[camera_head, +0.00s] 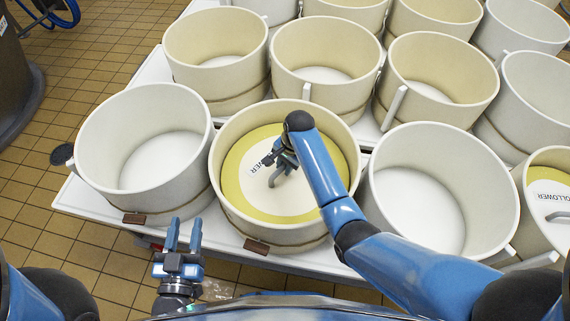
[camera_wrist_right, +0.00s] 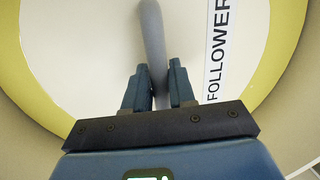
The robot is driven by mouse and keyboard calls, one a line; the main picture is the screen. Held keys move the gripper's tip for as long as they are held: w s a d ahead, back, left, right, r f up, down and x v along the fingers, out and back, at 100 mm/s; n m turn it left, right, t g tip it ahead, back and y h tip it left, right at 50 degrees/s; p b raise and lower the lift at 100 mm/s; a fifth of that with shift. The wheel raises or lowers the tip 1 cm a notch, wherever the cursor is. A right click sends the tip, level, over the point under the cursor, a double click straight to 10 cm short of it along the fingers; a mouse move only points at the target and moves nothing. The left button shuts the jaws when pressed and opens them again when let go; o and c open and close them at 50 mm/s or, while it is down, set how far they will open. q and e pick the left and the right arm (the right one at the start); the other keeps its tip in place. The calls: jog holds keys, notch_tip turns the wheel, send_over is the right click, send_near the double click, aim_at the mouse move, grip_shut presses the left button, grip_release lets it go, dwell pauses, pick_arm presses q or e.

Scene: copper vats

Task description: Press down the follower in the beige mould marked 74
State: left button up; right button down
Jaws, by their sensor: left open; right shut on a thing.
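The follower (camera_head: 247,192) is a pale disc with a yellow rim, inside the beige mould (camera_head: 222,199) at the front middle of the table. Its FOLLOWER label (camera_wrist_right: 216,50) is partly hidden by my right arm in the head view. My right gripper (camera_head: 279,162) is over the disc, shut on the follower's grey handle (camera_wrist_right: 152,35); the handle runs between the two fingers (camera_wrist_right: 159,84) in the wrist view. A brown tag (camera_head: 256,246) is on the mould's front; I cannot read a number. My left gripper (camera_head: 183,234) is open and empty, in front of the table edge.
A white mould (camera_head: 92,135) stands close on the left and another (camera_head: 506,190) close on the right, both without a follower. Another follower (camera_head: 550,178) sits in a mould at the right edge. Several moulds crowd the table behind. The tiled floor (camera_head: 40,190) is open at left.

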jog(key=shift+s+f, duration=0.25)
jog(key=c, duration=0.9)
grip_release()
jog(key=shift+w, duration=0.15)
jog(key=shift+o, duration=0.2)
jog(key=shift+r, duration=0.15)
jog(key=shift+w+r, duration=0.1)
jog(key=shift+r, duration=0.05)
